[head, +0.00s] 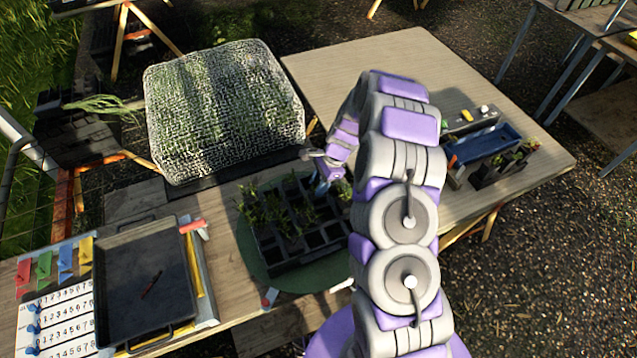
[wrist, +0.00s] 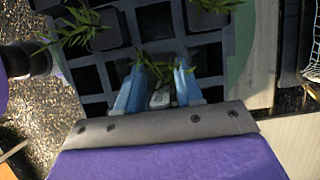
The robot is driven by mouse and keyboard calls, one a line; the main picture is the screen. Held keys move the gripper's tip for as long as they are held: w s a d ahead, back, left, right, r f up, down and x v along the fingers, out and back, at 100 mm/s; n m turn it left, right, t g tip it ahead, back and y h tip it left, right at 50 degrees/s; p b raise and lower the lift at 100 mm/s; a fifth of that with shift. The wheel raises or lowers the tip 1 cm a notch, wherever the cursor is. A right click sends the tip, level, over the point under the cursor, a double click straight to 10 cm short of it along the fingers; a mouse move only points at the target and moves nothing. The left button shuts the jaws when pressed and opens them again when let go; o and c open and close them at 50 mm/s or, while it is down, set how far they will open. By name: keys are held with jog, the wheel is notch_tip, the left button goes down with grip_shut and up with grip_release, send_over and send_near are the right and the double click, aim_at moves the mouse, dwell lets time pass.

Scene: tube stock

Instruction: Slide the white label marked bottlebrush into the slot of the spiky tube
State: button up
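My gripper (wrist: 160,75) is low over the dark tube rack (head: 265,262), with its blue fingers apart; in the head view the gripper (head: 322,186) is partly behind my arm. A small white piece with faint marks, perhaps the label (wrist: 160,98), shows between the fingers; its word is unreadable, and I see no clear contact with either finger. A green leafy sprig (wrist: 155,66) shows just beyond it. Narrow-leaved plants (head: 262,207) stand in the rack's left part, and another narrow-leaved plant (wrist: 80,27) is at upper left in the wrist view. I cannot tell which tube has the slot.
The rack sits on a round green mat (head: 340,300). A black tray (head: 145,275) with a small dark red item lies left, beside a numbered sheet (head: 62,325) and coloured tags (head: 45,265). A blue bin (head: 485,145) stands right.

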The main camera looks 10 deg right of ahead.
jog(key=shift+o, duration=0.7)
jog(key=p+v, duration=0.1)
jog(key=v, duration=1.6)
jog(key=shift+r, duration=0.2)
jog(key=shift+w, duration=0.1)
